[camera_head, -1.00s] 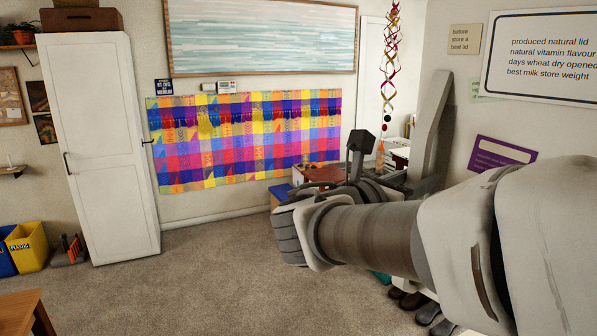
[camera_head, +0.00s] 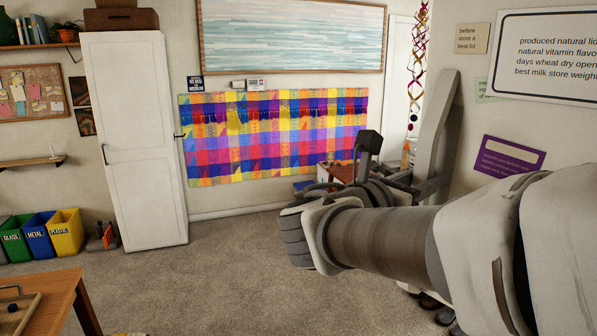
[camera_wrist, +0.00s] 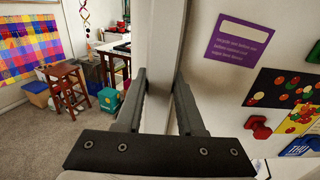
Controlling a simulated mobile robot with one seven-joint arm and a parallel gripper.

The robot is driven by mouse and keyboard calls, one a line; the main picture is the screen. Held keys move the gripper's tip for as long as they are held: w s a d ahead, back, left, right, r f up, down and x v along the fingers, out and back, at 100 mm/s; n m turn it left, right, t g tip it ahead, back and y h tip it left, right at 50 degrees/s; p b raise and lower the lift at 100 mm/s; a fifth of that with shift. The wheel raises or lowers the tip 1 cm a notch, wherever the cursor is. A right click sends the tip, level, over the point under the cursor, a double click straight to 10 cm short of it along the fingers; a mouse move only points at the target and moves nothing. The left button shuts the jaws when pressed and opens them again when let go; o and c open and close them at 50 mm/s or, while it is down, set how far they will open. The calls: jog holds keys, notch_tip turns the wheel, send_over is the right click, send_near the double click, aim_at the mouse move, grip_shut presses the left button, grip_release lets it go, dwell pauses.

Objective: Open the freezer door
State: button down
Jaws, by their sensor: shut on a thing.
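My gripper (camera_wrist: 160,85) is shut on a pale upright bar (camera_wrist: 162,35), with one dark finger on each side of it. The bar seems to be the freezer's handle or door edge; I cannot tell which. In the head view the bar (camera_head: 440,125) stands tall and slanted before the pale right-hand surface, and my gripper (camera_head: 428,188) meets its lower part. A pale panel (camera_wrist: 198,82) with a purple card (camera_wrist: 240,42) and magnets lies right of the bar in the wrist view. Whether it is the freezer's front is unclear. No opening gap can be made out.
A wooden stool (camera_wrist: 64,84) and a teal box (camera_wrist: 109,102) stand beyond the gripper, left of the bar. A white cabinet (camera_head: 140,145), coloured bins (camera_head: 66,232) and a wooden table (camera_head: 50,297) are at left. The carpet (camera_head: 205,285) between is clear.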

jog(key=c, duration=0.5)
grip_release()
